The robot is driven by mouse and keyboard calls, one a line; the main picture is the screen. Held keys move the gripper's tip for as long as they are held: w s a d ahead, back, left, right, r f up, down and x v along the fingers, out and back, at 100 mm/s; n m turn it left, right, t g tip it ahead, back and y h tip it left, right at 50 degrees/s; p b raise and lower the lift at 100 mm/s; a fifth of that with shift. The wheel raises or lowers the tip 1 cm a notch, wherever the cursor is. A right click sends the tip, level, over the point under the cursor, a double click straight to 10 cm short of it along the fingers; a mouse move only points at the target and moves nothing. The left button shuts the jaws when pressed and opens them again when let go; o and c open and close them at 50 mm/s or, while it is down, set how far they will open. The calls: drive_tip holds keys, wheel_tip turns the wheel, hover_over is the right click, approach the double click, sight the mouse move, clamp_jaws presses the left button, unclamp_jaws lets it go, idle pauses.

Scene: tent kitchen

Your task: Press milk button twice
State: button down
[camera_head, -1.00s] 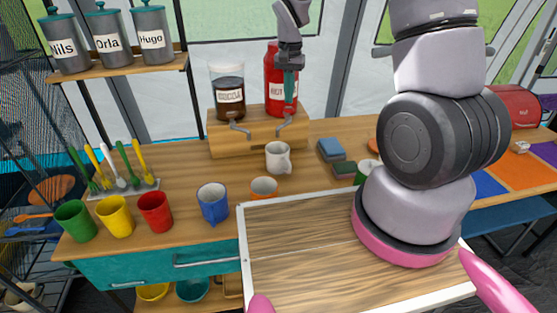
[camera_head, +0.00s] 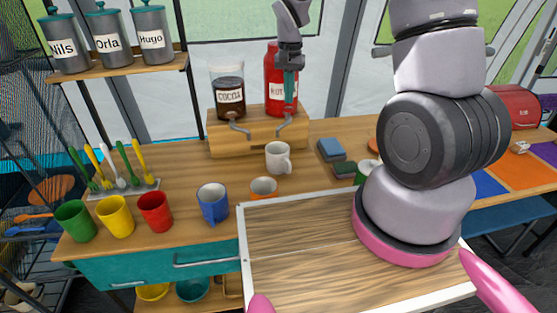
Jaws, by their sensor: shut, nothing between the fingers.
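A red dispenser (camera_head: 272,72) stands on the right of a wooden stand (camera_head: 220,136) on the counter. Its white label starts with "HOT"; the rest is covered by my gripper. No milk button can be made out. My gripper (camera_head: 289,97) points down in front of the dispenser, its shut fingertips over the label; I cannot tell whether they touch it. A clear dispenser labelled "COCOA" (camera_head: 228,84) stands to the left on the same stand. A grey spout comes down below each dispenser. A white mug (camera_head: 278,157) stands on the counter below the right spout.
Blue (camera_head: 211,202), red (camera_head: 154,211), yellow (camera_head: 115,215) and green (camera_head: 74,220) cups line the counter's front edge, with an orange cup (camera_head: 263,189) nearby. A cutlery rack (camera_head: 124,189) is at left. Labelled canisters (camera_head: 106,32) sit on a shelf above.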

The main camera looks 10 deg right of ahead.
drive_tip(key=shift+f, duration=0.1)
drive_tip(key=shift+f, duration=1.4)
drive_tip(key=shift+r, duration=1.5)
drive_tip(key=shift+f, duration=0.2)
drive_tip(key=shift+f, duration=1.3)
drive_tip(key=shift+r, duration=1.5)
